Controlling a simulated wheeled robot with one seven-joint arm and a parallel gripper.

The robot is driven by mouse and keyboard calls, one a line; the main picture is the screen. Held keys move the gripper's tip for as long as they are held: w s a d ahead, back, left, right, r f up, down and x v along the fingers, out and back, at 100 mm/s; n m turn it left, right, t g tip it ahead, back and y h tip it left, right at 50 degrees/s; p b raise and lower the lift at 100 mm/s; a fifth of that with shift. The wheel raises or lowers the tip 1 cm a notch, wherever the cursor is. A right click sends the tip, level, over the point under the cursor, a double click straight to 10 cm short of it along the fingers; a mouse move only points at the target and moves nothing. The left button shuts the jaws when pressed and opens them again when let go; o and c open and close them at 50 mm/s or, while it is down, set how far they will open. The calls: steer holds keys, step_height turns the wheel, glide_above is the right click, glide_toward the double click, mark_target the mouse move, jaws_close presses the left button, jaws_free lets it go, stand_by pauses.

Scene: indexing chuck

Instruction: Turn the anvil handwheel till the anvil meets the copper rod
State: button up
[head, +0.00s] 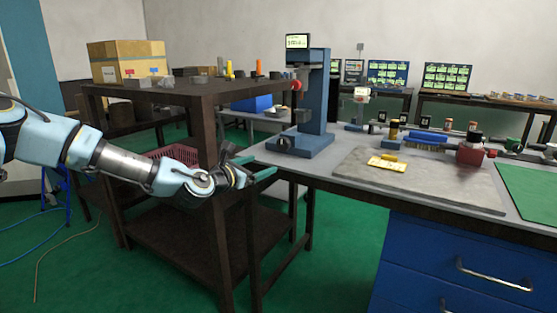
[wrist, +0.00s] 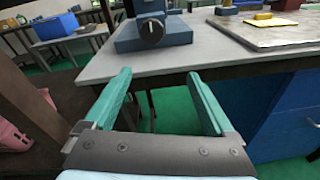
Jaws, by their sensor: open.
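A blue bench machine (head: 318,95) with a column, overhanging head and small display stands at the left end of the workbench. A dark round knob with a pale bar across it, which looks like the handwheel (head: 284,143), sits on the front of its base. The handwheel also shows in the wrist view (wrist: 152,32), top centre. A dark block under the head may be the anvil (head: 302,116); its gap to any rod is too small to tell. I cannot make out the copper rod there. My gripper (head: 264,166) is open and empty, short of the bench edge, below and in front of the handwheel; its teal fingers (wrist: 159,76) point towards it.
The grey workbench (head: 330,178) holds a stone-like plate (head: 420,180) with yellow pieces and several tools at the right. A dark brown shelf table (head: 190,97) with a cardboard box (head: 127,60) stands left, close behind my arm. Blue drawers (head: 470,265) are under the bench.

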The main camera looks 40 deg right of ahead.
mark_target(282, 146)
steer(key=w+d+n, duration=0.1)
steer(key=d, duration=0.3)
steer(key=w+d+r+n+p, duration=0.1)
steer(key=d, duration=0.3)
steer(key=w+d+r+n+t+h, duration=0.1)
steer(key=d, duration=0.3)
steer(key=shift+w+p, duration=0.3)
steer(key=shift+p, duration=0.1)
steer(key=c, duration=1.4)
steer(key=shift+f+m+b, duration=0.15)
steer(key=shift+m+b, duration=0.15)
steer(key=shift+b, duration=0.05)
